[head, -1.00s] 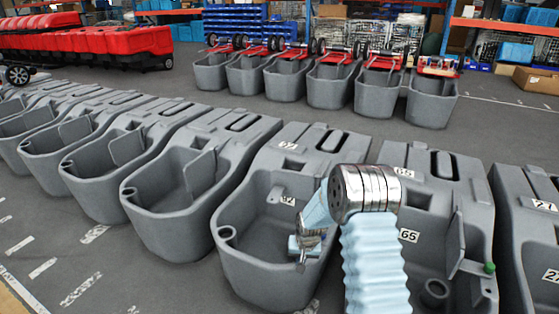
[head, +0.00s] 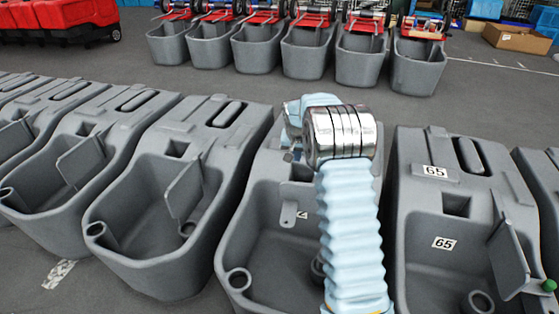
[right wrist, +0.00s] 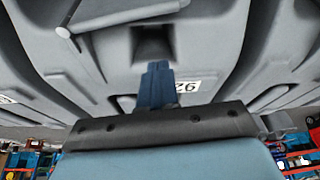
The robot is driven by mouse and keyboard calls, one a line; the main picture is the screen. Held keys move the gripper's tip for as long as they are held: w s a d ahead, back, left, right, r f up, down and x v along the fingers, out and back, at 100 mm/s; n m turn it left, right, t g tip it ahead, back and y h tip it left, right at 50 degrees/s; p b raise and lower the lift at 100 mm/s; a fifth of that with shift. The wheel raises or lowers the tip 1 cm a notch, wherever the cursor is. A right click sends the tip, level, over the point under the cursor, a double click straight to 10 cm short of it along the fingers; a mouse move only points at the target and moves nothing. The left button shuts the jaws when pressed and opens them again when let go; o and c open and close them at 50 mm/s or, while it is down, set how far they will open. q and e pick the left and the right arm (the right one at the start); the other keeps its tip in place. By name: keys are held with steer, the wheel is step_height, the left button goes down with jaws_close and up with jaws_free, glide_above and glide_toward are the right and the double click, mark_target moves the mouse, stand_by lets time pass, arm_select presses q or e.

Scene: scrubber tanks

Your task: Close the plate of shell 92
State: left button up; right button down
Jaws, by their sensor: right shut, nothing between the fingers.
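Shell 92 (head: 240,240) is the grey tank behind my right arm in the head view. Its number label shows upside down in the right wrist view (right wrist: 187,87). A grey plate (right wrist: 125,10) with a rod-like edge stands out near the recess in that view. In the head view my arm hides that area. My left gripper is not in view.
Another shell (head: 150,235) with an upright plate (head: 184,190) stands close on the left. Open floor (head: 250,83) lies behind the row.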

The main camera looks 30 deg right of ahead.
mark_target(294, 183)
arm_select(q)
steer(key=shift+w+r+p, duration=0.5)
arm_select(e)
step_height(294, 183, down, 9)
steer(key=shift+w+f, duration=0.2)
steer(key=shift+w, duration=0.15)
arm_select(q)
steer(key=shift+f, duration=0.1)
arm_select(e)
steer(key=shift+s+a+f+n+b, duration=0.1)
steer(key=shift+s+a+n+b, duration=0.45)
steer(key=shift+s+n+b, duration=0.05)
arm_select(q)
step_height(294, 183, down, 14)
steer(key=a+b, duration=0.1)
steer(key=b, duration=1.2)
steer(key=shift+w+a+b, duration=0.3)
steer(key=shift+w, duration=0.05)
arm_select(e)
steer(key=s+a+n+y, duration=0.1)
steer(key=s+n+y, duration=0.4)
steer(key=s+n, duration=0.9)
steer(key=s, duration=0.5)
steer(key=shift+s, duration=0.25)
